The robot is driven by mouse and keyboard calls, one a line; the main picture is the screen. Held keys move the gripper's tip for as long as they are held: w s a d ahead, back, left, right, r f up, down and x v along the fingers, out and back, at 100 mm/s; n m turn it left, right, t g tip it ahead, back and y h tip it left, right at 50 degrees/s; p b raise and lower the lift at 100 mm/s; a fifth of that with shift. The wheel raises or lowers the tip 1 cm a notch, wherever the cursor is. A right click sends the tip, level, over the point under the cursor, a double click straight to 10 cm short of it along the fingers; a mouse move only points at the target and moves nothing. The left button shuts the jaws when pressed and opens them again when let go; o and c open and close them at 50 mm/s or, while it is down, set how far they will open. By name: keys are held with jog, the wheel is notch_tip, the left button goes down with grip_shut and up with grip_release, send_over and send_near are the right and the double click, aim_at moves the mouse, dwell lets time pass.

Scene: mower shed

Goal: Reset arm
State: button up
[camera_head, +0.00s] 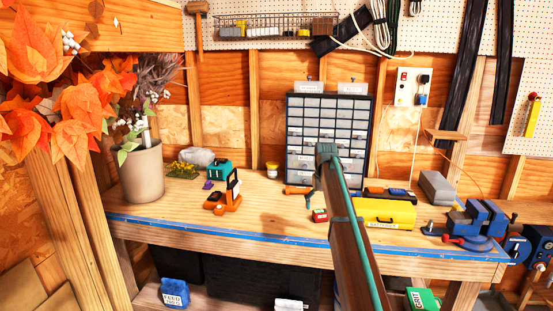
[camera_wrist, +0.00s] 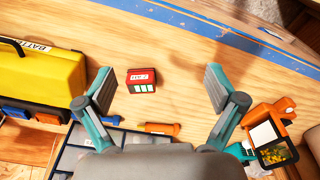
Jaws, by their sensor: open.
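My gripper (camera_wrist: 160,90) is open in the wrist view, with its two teal and grey fingers spread wide and nothing between the pads. It hangs above the wooden workbench (camera_wrist: 185,60). A small red box (camera_wrist: 141,80) with a white label lies on the bench below, nearer the left finger. In the head view my arm reaches up from the bottom over the workbench (camera_head: 265,202), and the gripper fingers cannot be made out there. The red box (camera_head: 320,215) sits just left of the arm.
A drawer cabinet (camera_head: 328,106) stands behind the arm. A yellow battery case (camera_head: 385,213) and blue vise (camera_head: 475,222) are on the right. An orange-handled item (camera_head: 298,190) lies before the cabinet. An orange-black device (camera_head: 225,195) and potted plant (camera_head: 142,175) are left.

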jog(key=s+f+g, duration=0.1)
jog(key=s+f, duration=0.9)
jog(key=f, duration=0.4)
jog(key=s+f+m, duration=0.1)
jog(key=s+f, duration=0.9)
jog(key=f, duration=0.4)
jog(key=s+f+g, duration=0.1)
jog(key=s+f, duration=0.9)
jog(key=f, duration=0.4)
jog(key=s+f+g, duration=0.2)
jog(key=s+f, duration=0.3)
jog(key=s, duration=0.9)
jog(key=s+f+g, duration=0.2)
jog(key=s+f, duration=0.3)
jog(key=s, duration=1)
jog(key=s+f+g, duration=0.2)
jog(key=s+f, duration=0.3)
jog(key=s, duration=0.9)
jog(key=shift+s+m+b, duration=0.3)
jog(key=shift+s+m, duration=0.05)
jog(key=shift+m, duration=0.05)
jog(key=shift+f, duration=0.1)
jog(key=shift+c, duration=0.3)
